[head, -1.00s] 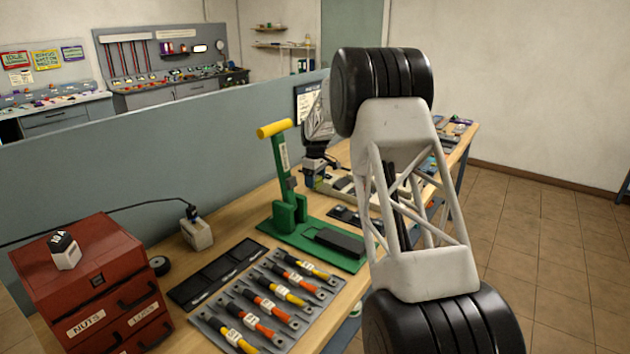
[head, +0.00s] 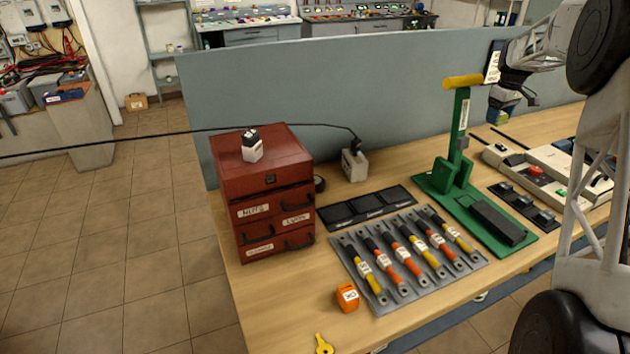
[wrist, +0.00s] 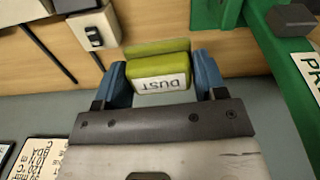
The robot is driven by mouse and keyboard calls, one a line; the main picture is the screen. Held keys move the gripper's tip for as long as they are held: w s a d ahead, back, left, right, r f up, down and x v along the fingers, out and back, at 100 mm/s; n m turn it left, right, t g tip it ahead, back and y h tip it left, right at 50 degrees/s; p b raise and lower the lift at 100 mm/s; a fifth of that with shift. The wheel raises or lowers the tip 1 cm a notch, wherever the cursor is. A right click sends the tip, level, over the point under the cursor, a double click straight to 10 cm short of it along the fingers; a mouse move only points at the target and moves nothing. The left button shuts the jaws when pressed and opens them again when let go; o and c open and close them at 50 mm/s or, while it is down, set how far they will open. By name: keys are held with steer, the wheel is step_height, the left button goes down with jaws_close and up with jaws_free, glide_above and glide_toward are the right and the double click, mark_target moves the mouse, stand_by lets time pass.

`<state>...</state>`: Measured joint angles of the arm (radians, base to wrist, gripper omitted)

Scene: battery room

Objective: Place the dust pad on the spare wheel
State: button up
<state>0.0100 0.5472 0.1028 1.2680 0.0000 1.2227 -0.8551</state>
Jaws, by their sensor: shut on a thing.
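The dust pad (wrist: 160,82) is a yellow-green block with a white label reading DUST in the wrist view. My gripper (wrist: 158,72) is shut on it, with a blue finger on each side. In the head view my gripper (head: 503,108) is above the table at the upper right, just right of the green lever tool; the pad is hard to make out there. A small black wheel (head: 320,183), which looks like the spare wheel, stands on the table against the right side of the red cabinet and is partly hidden by it. My gripper is far to its right.
The red drawer cabinet (head: 262,185) carries a white block (head: 252,150). A cabled white block (head: 354,165) stands near the wheel. A grey partition (head: 330,85) runs behind.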

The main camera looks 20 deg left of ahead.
step_height(320, 180, up, 18)
steer(key=s+a, duration=0.5)
steer(key=a, duration=0.9)
steer(key=s+a, duration=0.4)
steer(key=a, duration=1.1)
steer(key=s+a, duration=0.9)
steer(key=a, duration=0.3)
steer(key=s+a, duration=0.9)
steer(key=a, duration=0.2)
step_height(320, 180, down, 26)
steer(key=shift+a+f+m, duration=0.15)
steer(key=shift+m, duration=0.15)
steer(key=shift+f, duration=0.1)
steer(key=shift+f, duration=3)
steer(key=shift+f, duration=1.85)
